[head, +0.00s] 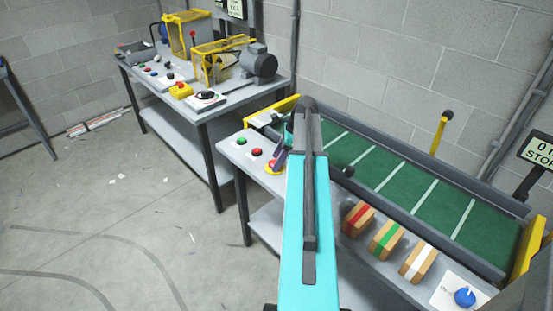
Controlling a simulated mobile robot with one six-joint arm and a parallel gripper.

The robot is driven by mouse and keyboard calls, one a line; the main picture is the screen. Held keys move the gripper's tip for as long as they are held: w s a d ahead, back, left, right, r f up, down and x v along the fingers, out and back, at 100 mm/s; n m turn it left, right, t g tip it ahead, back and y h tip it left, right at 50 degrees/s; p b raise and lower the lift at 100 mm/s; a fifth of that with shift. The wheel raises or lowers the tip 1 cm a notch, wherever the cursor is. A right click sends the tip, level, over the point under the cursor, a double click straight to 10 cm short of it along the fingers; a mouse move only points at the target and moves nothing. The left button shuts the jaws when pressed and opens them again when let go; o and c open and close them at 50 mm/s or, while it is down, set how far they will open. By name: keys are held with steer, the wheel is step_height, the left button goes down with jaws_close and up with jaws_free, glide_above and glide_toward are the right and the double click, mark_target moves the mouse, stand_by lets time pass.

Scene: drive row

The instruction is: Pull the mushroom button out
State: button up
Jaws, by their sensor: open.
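A red mushroom button (273,168) with a yellow base sits on the near bench's panel, just left of my cyan arm. My gripper (281,157) is over the button, partly hidden behind my own arm. It is open. A finger covers part of the button's cap; whether it touches the cap I cannot tell. Another red button on a yellow box (181,90) stands on the far bench.
A green button (241,141) and a red button (256,152) sit left of the mushroom button. A green conveyor (400,180) runs behind, with several striped blocks (386,238) in front. A blue knob (464,296) is at right. The floor at left is largely clear.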

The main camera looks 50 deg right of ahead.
steer(key=shift+f, duration=0.1)
jaws_close()
steer(key=shift+w+r+p, duration=0.1)
steer(key=shift+r+p, duration=0.65)
steer(key=shift+r, duration=0.05)
jaws_free()
steer(key=shift+r, duration=0.15)
steer(key=b+v, duration=0.2)
steer(key=v, duration=1.1)
steer(key=shift+d+r, duration=0.2)
steer(key=shift+r, duration=0.05)
